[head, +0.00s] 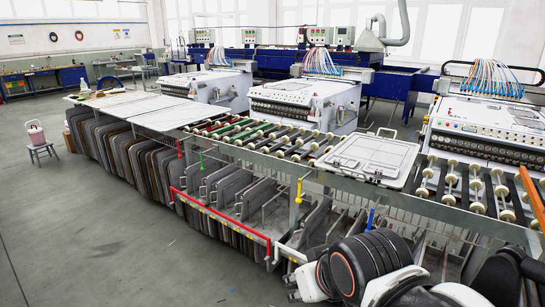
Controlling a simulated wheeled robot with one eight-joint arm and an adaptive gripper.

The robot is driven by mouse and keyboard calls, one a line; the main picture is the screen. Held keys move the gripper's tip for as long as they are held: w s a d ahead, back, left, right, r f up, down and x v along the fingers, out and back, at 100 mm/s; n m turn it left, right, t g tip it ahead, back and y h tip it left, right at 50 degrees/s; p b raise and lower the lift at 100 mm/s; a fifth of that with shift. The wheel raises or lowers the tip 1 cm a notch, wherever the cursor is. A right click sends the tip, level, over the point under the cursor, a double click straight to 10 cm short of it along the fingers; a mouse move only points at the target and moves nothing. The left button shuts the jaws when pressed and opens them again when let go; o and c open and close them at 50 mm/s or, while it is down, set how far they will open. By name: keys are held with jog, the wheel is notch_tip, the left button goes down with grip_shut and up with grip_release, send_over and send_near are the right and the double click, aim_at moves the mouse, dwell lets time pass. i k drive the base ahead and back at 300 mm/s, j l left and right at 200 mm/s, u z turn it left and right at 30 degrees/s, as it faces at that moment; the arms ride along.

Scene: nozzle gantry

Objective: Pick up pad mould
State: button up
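A flat white panel (370,157) with a raised rim and a handle lies on the roller conveyor right of centre in the head view. It may be the pad mould, but I cannot be sure. Many thin grey and brown panels stand upright in the racks under the conveyor. A dark, angular part at the lower right, beside my white and black arm links, looks like my gripper (512,274). It is cut off by the frame edge, and its fingers are not clear. It is well apart from the white panel, with nothing visibly held.
The roller conveyor (275,140) runs diagonally, with white nozzle machines (305,98) behind it. A red rail (222,217) and coloured upright handles edge the racks (250,195). The grey floor (90,235) is clear at lower left.

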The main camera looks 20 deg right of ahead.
aim_at(337, 161)
jog(key=i+j+u, duration=0.2)
jog(key=i+u, duration=0.25)
jog(key=i, duration=0.15)
jog(key=i+u, duration=0.5)
jog(key=i+z, duration=0.3)
jog(key=i, duration=0.15)
jog(key=i+j+z, duration=0.6)
jog(key=i, duration=0.2)
jog(key=i+j+z, duration=0.15)
jog(key=z, duration=0.3)
jog(key=i+j+z, duration=0.2)
jog(key=z, duration=0.25)
jog(key=i+j+z, duration=0.2)
jog(key=z, duration=0.25)
jog(key=i+j+z, duration=0.1)
jog(key=j+z, duration=0.6)
jog(key=z, duration=0.15)
jog(key=j+z, duration=0.35)
jog(key=j, duration=0.15)
jog(key=i, duration=0.05)
